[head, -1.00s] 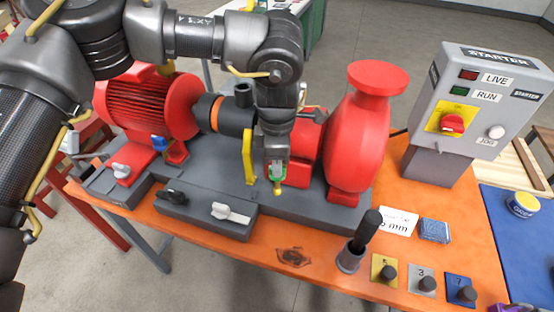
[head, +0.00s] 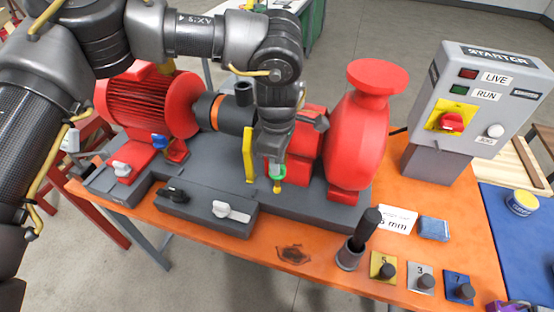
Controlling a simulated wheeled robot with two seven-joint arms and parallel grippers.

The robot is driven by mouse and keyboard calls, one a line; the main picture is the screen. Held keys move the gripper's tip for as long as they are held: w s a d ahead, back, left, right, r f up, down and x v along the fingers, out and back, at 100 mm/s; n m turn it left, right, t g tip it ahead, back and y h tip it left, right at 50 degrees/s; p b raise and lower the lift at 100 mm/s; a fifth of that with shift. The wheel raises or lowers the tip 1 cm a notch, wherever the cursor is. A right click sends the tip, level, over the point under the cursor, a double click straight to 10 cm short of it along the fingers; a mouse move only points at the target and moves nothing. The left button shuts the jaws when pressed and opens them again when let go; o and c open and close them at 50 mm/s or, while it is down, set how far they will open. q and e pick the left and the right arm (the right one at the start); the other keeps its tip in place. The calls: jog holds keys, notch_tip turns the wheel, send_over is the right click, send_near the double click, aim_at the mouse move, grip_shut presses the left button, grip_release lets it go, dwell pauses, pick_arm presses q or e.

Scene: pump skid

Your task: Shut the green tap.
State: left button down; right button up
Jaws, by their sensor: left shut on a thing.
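The green tap (head: 278,174) sits on the front side of the pump, beside the yellow guard, with a small brass spout below it. Only part of its green handle shows. My left gripper (head: 273,162) reaches down onto it from above and is shut on the handle. The fingers hide much of the handle, so I cannot tell exactly how far it is turned. My right gripper is not in view.
The yellow guard (head: 249,154) stands close left of the gripper, and the red pump (head: 357,135) close right. A starter box (head: 470,100) stands right.

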pick_arm(q)
jog(key=c, duration=1.4)
grip_release()
notch_tip(320, 180, up, 11)
jog(key=b, duration=0.1)
jog(key=shift+f, duration=0.15)
